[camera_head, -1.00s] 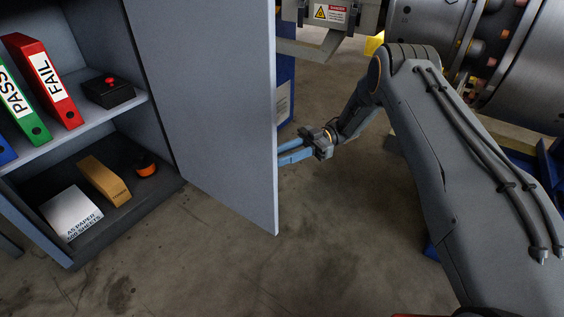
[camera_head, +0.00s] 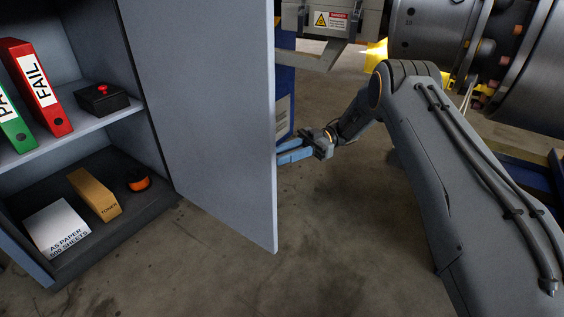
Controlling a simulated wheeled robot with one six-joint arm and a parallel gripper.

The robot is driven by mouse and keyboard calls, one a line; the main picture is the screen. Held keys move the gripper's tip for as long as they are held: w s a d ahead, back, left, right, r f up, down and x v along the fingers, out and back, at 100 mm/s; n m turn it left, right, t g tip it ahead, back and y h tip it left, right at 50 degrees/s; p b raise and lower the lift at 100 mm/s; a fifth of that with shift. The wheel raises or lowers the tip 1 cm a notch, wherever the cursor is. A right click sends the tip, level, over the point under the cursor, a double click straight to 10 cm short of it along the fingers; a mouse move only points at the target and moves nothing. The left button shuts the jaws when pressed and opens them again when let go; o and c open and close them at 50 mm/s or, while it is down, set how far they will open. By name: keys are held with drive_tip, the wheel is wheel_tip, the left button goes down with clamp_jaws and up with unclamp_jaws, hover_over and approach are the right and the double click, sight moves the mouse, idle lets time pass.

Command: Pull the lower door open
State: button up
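The grey-blue lower door (camera_head: 215,120) stands swung open from the cabinet, its inner face toward me and its free edge on the right. My gripper (camera_head: 281,153) is at that free edge, at about mid-height of the visible part of the door. Its blue fingers point left. Their tips end at or behind the edge, so I cannot tell whether they touch or grip the door. The door's outer face and any handle are hidden.
The open cabinet holds binders, including a red one (camera_head: 41,88), a black box with a red button (camera_head: 101,99), a paper pack (camera_head: 56,228), a tan box (camera_head: 95,194) and an orange-black item (camera_head: 138,180). Large machinery (camera_head: 432,32) stands behind my arm. Floor in front is clear.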

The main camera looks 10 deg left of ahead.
drive_tip(key=shift+w+b, duration=0.65)
drive_tip(key=shift+w, duration=0.05)
